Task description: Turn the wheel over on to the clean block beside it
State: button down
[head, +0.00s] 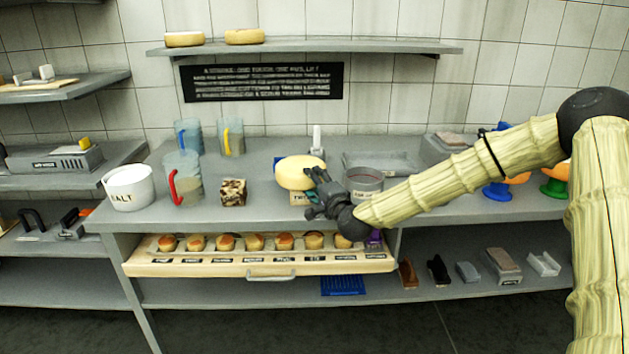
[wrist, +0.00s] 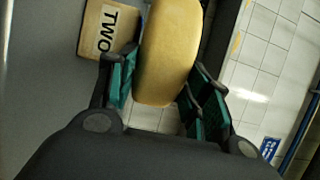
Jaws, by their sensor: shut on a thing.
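The pale yellow cheese wheel (head: 298,172) is held above the counter, showing as a broad oval in the head view. My gripper (head: 316,188) is shut on its edge from the right. In the wrist view the wheel (wrist: 168,50) sits between the green-padded fingers (wrist: 160,92). A wooden block marked TWO (wrist: 104,32) is to the left of the wheel in the wrist view; in the head view this block (head: 299,199) shows below the wheel, partly hidden by wheel and gripper. I cannot tell whether the wheel touches it.
A mottled brown block (head: 233,193) stands left of the wheel. Jugs (head: 183,180) and a white salt tub (head: 129,187) are further left. A grey round pot (head: 363,184) stands close behind my gripper. A drawer of small cheeses (head: 260,265) is below the counter.

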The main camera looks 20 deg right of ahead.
jog(key=shift+f, duration=0.1)
jog(key=shift+f, duration=0.2)
dwell(0.7)
